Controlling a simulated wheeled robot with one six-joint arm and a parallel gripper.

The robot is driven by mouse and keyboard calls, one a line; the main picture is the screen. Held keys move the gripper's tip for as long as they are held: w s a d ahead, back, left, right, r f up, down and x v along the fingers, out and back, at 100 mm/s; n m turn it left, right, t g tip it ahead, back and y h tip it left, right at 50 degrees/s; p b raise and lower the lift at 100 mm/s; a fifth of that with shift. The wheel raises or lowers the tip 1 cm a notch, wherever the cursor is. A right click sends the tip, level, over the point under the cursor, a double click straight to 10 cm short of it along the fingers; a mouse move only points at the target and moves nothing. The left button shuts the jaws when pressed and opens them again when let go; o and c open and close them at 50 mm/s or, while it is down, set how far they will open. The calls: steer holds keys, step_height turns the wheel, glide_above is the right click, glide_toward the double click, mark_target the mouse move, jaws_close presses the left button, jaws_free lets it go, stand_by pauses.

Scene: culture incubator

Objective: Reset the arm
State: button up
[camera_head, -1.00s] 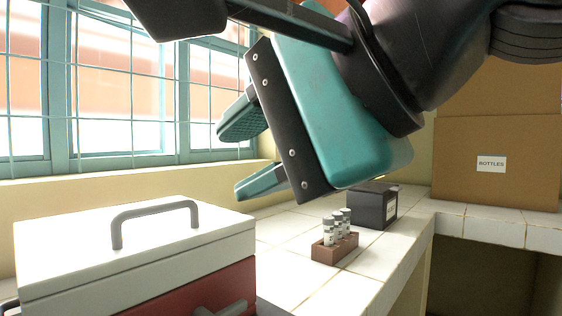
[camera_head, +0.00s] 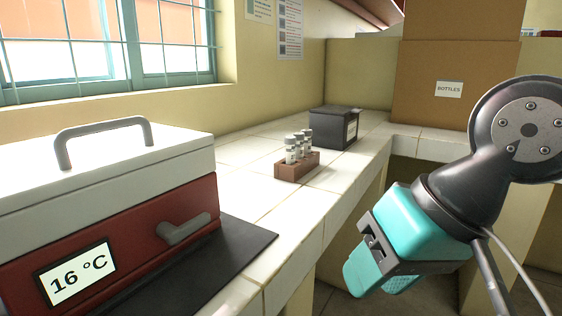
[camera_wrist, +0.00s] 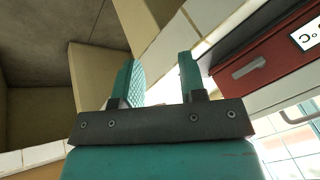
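My gripper (camera_head: 372,283) is at the lower right in the head view, off the counter's front edge and pointing down and to the left. In the wrist view my gripper (camera_wrist: 160,78) shows its two teal fingers apart, with nothing between them. It touches nothing that I can see. In the head view its fingers are partly hidden behind its own body.
A red and white incubator (camera_head: 120,215) marked 16 °C, lid down, stands on a dark mat (camera_head: 240,245) at left. A brown rack (camera_head: 297,167) of vials, a dark box (camera_head: 334,128) and a large BOTTLES carton (camera_head: 450,65) stand farther back. The white tiled counter (camera_head: 250,150) has clear room.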

steer(key=s+d+f+n+g, duration=0.3)
steer(key=s+d+f+n, duration=0.1)
steer(key=s+d+f, duration=0.15)
step_height(320, 180, up, 23)
steer(key=w+p, duration=0.1)
steer(key=p, duration=2.1)
steer(key=shift+a+h+p, duration=0.25)
steer(key=shift+h+p, duration=0.05)
steer(key=shift+p, duration=0.05)
steer(key=shift+w, duration=0.1)
steer(key=shift+o, duration=0.4)
steer(key=shift+d, duration=0.1)
